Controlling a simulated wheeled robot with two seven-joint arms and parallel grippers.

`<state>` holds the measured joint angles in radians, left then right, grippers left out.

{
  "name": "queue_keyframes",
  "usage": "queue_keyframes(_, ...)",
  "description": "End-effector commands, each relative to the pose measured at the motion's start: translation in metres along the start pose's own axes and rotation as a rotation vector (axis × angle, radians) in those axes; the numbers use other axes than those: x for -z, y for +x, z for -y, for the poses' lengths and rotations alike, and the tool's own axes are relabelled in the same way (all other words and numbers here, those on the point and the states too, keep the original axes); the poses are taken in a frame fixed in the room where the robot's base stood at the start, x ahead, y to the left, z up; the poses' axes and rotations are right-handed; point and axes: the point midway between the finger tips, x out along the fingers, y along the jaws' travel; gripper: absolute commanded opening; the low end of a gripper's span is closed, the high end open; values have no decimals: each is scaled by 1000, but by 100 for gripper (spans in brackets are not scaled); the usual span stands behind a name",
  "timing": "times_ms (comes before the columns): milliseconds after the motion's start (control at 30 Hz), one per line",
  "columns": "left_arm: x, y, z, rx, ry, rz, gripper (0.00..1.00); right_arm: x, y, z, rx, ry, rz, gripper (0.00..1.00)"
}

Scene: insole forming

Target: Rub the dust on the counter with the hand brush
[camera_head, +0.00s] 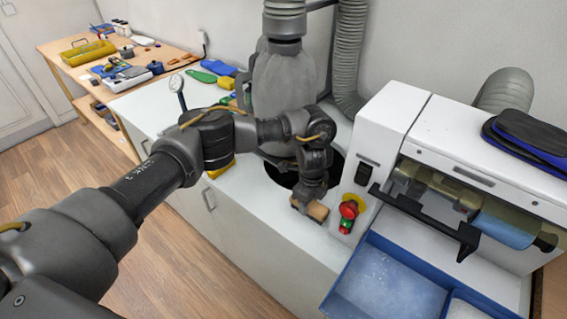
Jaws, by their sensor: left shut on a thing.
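My left gripper (307,197) is above the white counter (283,228), just left of the machine's red button. It is shut on the hand brush (317,211). Only a tan, wooden-looking part of the brush shows below the fingers. The bristles are hidden, and I cannot tell whether they touch the counter. Dust on the white counter top is too faint to make out. My right gripper is not in view.
A white machine (404,115) with a red and green switch (348,212) and a black bar (425,222) stands close on the right. A blue tray (337,298) is in front. A grey bag (284,88) hangs behind. A wooden bench (62,50) stands far left.

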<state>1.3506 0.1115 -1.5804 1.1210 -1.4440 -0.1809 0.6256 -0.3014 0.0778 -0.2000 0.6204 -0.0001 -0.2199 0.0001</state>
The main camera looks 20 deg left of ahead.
Motion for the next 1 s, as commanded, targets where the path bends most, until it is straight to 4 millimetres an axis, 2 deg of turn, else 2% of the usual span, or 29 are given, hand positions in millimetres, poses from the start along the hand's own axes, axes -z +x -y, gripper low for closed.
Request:
queue_keyframes(33, 0, -8, 0, 0, 0, -1, 0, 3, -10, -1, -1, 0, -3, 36)
queue_keyframes(133, -3, -29, -1, 3, -5, 0, 0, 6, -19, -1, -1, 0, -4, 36)
queue_keyframes(600, -4, -69, -2, 1, -8, 0, 0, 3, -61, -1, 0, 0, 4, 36)
queue_keyframes(800, -3, -80, -2, 1, -6, 1, 0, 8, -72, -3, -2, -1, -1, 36)
queue_keyframes(1000, -3, -82, -2, 0, -5, 1, 0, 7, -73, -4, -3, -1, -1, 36)
